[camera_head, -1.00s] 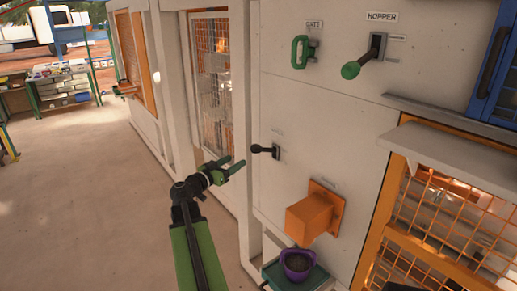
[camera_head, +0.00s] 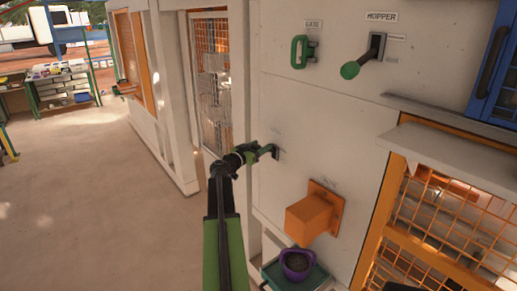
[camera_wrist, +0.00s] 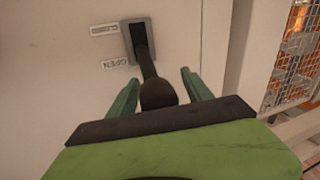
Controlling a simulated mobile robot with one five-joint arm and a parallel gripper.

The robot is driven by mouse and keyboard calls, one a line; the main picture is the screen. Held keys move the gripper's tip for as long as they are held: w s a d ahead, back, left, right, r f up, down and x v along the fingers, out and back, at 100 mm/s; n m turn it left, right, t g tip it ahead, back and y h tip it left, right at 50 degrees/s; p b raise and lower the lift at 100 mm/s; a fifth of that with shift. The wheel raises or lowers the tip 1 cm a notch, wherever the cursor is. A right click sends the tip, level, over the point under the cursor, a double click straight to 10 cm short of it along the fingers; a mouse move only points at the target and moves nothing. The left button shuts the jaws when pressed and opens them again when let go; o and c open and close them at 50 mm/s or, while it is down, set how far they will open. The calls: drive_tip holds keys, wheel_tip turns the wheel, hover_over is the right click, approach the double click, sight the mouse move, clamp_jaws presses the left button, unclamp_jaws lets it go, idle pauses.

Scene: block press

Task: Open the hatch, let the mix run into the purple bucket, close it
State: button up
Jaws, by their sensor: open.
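The hatch lever, a dark handle with a round black knob (camera_wrist: 158,94), sticks out of a grey slot plate (camera_wrist: 138,38) on the pale wall. Labels reading CLOSED (camera_wrist: 104,30) and OPEN (camera_wrist: 120,63) sit beside the slot. My gripper (camera_wrist: 160,80) is open, its green fingers on either side of the knob, with no clear grip on it. In the head view my gripper (camera_head: 264,152) is at the lever and hides most of it. The orange chute (camera_head: 311,218) is to the lower right. The purple bucket (camera_head: 297,276) stands below it; its inside looks grey-brown.
The bucket stands on a teal tray (camera_head: 275,279). Above are a green GATE handle (camera_head: 299,52) and a HOPPER lever with a green knob (camera_head: 350,70). An orange mesh guard (camera_head: 440,220) is at right. Open floor (camera_head: 100,190) lies at left.

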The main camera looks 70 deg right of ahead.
clamp_jaws()
idle(0.4)
